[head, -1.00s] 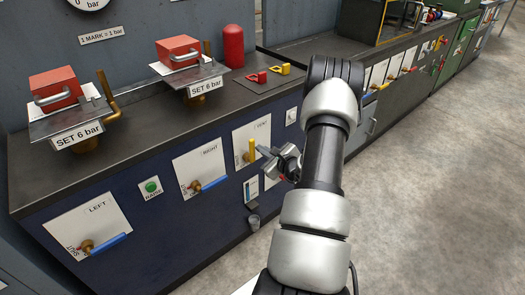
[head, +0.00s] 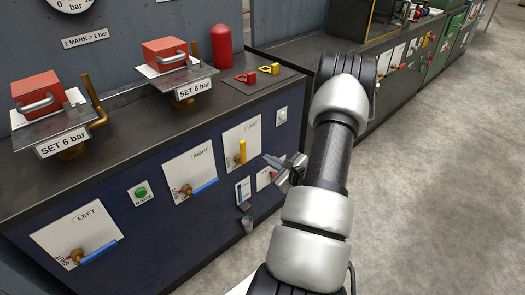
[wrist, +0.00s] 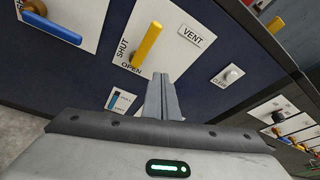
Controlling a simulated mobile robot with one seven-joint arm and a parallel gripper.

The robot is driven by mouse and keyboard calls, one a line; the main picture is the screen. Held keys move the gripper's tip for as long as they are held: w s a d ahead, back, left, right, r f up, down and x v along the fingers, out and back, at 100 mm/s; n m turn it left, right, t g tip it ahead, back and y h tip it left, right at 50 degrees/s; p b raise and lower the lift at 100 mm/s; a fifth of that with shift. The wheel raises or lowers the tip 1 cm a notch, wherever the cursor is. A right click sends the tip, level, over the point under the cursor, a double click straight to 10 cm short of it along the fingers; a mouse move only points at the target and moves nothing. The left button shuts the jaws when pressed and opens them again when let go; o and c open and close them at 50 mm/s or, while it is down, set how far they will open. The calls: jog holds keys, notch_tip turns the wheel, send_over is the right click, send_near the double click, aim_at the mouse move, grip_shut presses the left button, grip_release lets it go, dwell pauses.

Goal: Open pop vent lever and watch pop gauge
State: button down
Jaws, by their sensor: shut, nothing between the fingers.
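The yellow vent lever (head: 242,152) stands upright on its white VENT plate (head: 256,130) on the dark blue cabinet front. In the wrist view the lever (wrist: 149,45) shows beside the words SHUT and OPEN; which one it is set to I cannot tell. My gripper (head: 270,161) is shut and empty, just right of the lever and apart from it in the head view. In the wrist view its fingers (wrist: 161,78) reach toward the plate's lower edge.
Blue levers on the LEFT (head: 98,251) and RIGHT (head: 204,186) plates lie left of the vent. A green button (head: 141,193) sits between them. A CLEAR button (wrist: 231,76) is right of the vent. Two red blocks on plates marked SET 6 bar stand on the counter. Floor at right is clear.

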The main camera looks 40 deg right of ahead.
jog(key=shift+s+a, duration=0.2)
jog(key=shift+s, duration=0.8)
